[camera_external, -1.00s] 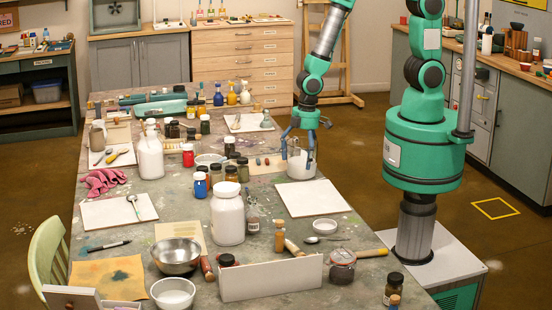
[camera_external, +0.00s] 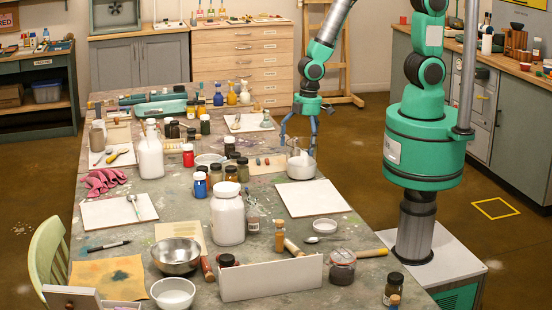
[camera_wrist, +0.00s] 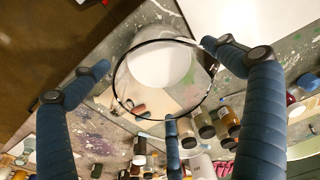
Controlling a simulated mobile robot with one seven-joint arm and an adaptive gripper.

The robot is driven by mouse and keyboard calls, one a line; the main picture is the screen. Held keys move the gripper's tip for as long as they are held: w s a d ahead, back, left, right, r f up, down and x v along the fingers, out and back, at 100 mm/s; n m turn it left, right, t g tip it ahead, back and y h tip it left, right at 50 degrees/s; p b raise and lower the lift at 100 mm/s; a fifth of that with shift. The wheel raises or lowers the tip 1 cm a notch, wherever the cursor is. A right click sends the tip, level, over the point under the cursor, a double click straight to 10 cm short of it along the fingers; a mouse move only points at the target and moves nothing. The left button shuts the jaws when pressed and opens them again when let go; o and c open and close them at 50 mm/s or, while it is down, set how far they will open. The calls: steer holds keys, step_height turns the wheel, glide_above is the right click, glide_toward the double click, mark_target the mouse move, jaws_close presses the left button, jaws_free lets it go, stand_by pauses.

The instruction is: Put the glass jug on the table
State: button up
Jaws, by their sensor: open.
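The glass jug (camera_external: 301,163) stands upright on the table (camera_external: 270,215) near its right edge, with a white lower part that may be its contents. In the wrist view the jug (camera_wrist: 162,62) shows from above, with a dark round rim. My gripper (camera_external: 298,142) is open above the jug, its blue fingers spread around or just over the rim. In the wrist view the fingers lie to the left, right and bottom of the rim. I see nothing held, and I cannot tell whether any finger touches the glass.
A white board (camera_external: 312,198) lies in front of the jug. Small dark jars (camera_external: 243,170) stand to its left, and a large white jar (camera_external: 228,215) stands nearer the camera. A small white bowl (camera_external: 325,226) sits on the table. The table's right edge is close to the jug.

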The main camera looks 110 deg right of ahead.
step_height(320, 180, up, 7)
steer(key=p, duration=0.1)
steer(key=shift+s, duration=0.4)
steer(key=shift+r, duration=0.15)
steer(key=s+r+t, duration=0.1)
steer(key=s+r, duration=0.1)
steer(key=r, duration=0.7)
steer(key=s+r+t, duration=0.1)
steer(key=s+r, duration=0.1)
steer(key=r, duration=0.8)
steer(key=s+a+r+m+t, duration=0.1)
steer(key=s+r+t, duration=0.1)
steer(key=s+r, duration=1.2)
steer(key=shift+r, duration=0.7)
steer(key=shift+s+a, duration=0.1)
